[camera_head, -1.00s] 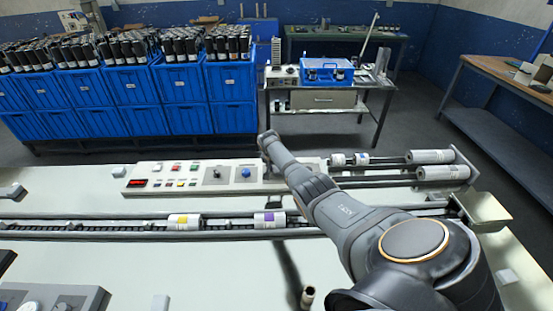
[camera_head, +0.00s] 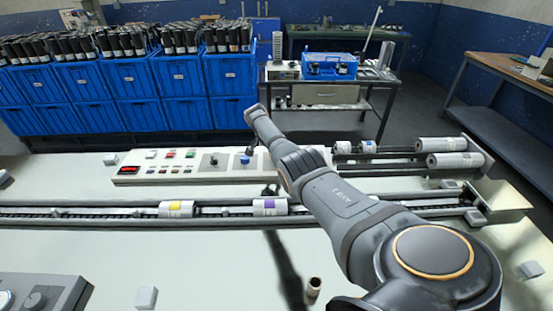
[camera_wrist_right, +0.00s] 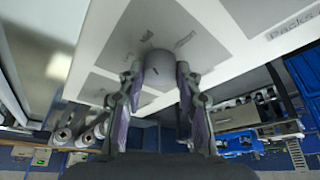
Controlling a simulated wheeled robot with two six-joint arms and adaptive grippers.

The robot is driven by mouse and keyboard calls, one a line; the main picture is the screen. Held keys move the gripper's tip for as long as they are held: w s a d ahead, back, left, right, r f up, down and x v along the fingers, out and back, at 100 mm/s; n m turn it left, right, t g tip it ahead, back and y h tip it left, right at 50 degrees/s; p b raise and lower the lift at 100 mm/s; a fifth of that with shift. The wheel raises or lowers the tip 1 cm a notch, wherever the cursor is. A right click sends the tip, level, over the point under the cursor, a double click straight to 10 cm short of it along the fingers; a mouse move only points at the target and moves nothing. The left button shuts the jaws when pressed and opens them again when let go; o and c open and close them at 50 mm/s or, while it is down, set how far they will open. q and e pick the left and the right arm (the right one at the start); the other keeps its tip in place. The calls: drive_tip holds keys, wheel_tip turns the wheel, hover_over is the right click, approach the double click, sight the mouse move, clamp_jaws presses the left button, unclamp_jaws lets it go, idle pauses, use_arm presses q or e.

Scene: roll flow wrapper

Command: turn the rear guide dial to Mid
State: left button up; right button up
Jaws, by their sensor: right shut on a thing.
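In the right wrist view, a grey round dial (camera_wrist_right: 158,62) stands out from a white panel (camera_wrist_right: 235,65) with grey printed labels. The label nearest the dial is too blurred to read, so I cannot tell its setting. My right gripper (camera_wrist_right: 160,74) has one finger on each side of the dial and is shut on it. In the head view, my right arm reaches across to the control panel (camera_head: 185,172), and its gripper is mostly hidden there. My left gripper is not in view.
The control panel has coloured buttons, a black knob (camera_head: 213,160) and a blue knob (camera_head: 246,159). A conveyor (camera_head: 110,211) carrying two wrapped rolls runs in front of it. A grey box with dials (camera_head: 50,290) is at lower left. Blue bins (camera_head: 140,115) stand behind.

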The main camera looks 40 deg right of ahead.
idle(0.4)
drive_tip(key=o, duration=1.1)
drive_tip(key=shift+o, duration=0.2)
drive_tip(key=v, duration=1.2)
